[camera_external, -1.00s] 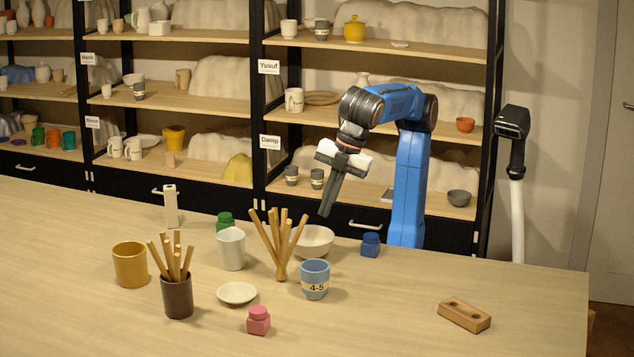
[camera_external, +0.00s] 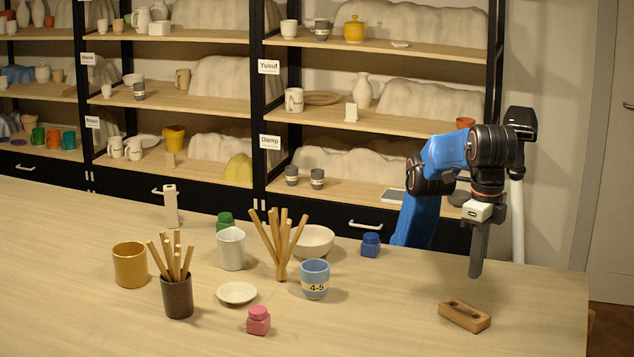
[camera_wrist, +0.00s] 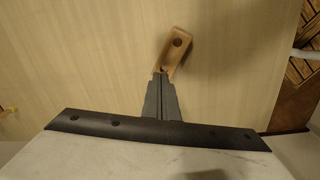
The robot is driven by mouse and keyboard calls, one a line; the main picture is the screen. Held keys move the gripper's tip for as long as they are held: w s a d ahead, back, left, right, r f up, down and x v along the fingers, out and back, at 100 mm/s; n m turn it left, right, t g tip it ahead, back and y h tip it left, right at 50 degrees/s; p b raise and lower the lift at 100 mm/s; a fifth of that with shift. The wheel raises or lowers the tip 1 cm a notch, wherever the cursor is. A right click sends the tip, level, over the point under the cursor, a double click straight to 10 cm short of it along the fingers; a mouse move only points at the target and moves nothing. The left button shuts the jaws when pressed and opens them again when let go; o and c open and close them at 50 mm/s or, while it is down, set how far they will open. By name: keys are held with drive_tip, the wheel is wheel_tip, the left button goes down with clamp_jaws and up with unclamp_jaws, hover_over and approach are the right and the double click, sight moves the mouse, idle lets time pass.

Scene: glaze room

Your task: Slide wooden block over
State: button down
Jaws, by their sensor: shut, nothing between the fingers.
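The wooden block (camera_external: 464,316) lies flat on the table near its right end, with dark round holes in its top. In the wrist view the block (camera_wrist: 177,50) lies just beyond the fingertips, and its near end is partly hidden by them. My gripper (camera_external: 476,274) is shut and empty, pointing down above the table just behind the block. The fingers also show in the wrist view (camera_wrist: 160,78). A gap shows between the fingertips and the block in the external view; I see no contact.
The pale table (camera_external: 390,325) is bare around the block. To the left stand a blue cup marked 4-5 (camera_external: 315,279), a blue jar (camera_external: 371,245), a white bowl (camera_external: 313,241), a pink jar (camera_external: 258,320) and a small dish (camera_external: 237,293). The table's right edge is near the block.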

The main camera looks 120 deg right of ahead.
sight(407, 315)
drive_tip(key=s+a+f+n, duration=0.2)
drive_tip(key=s+a+n, duration=0.1)
drive_tip(key=s+a, duration=0.45)
drive_tip(key=shift+g, duration=0.3)
drive_tip(key=f, duration=1)
drive_tip(key=shift+s+d+f, duration=0.15)
drive_tip(key=shift+d+f, duration=0.2)
drive_tip(key=shift+w+d+r, duration=0.2)
drive_tip(key=shift+w+d, duration=0.65)
drive_tip(key=shift+w, duration=0.05)
drive_tip(key=shift+w+d, duration=0.55)
drive_tip(key=w+d, duration=1.4)
drive_tip(key=shift+w+d, duration=0.2)
